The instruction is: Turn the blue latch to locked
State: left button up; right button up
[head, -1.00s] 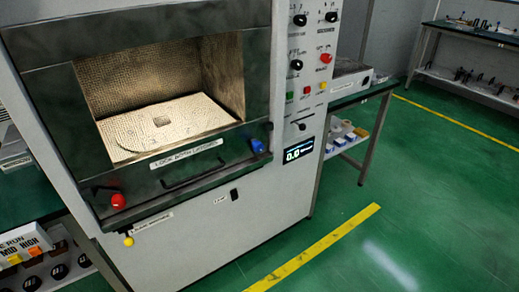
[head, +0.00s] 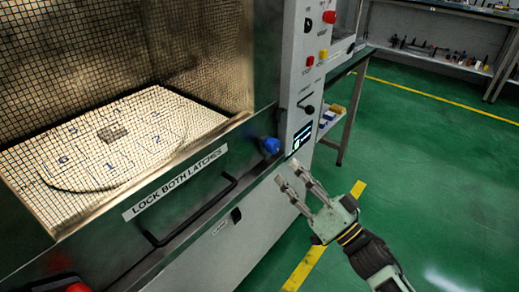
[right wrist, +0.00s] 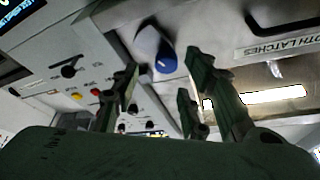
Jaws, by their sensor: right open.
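The blue latch (head: 270,145) sits on the right end of the ledge under the microwave generator's chamber opening, beside the control panel. It also shows in the right wrist view (right wrist: 165,64), just beyond and between my fingertips. My right gripper (head: 293,177) is open and empty, a little below and to the right of the blue latch, apart from it. A red latch (head: 75,286) is partly cut off at the bottom left. My left gripper is not in view.
A black handle (head: 190,215) runs along the front under the label "LOCK BOTH LATCHES" (head: 175,183). The control panel (head: 305,90) with knobs and buttons stands right of the latch. Green floor on the right is clear.

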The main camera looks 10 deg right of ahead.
aim_at(277, 150)
jog(key=x, duration=0.7)
jog(key=shift+w+a+r, duration=0.15)
jog(key=shift+a+r, duration=0.05)
jog(key=shift+r, duration=0.35)
jog(key=shift+c, duration=0.2)
grip_shut()
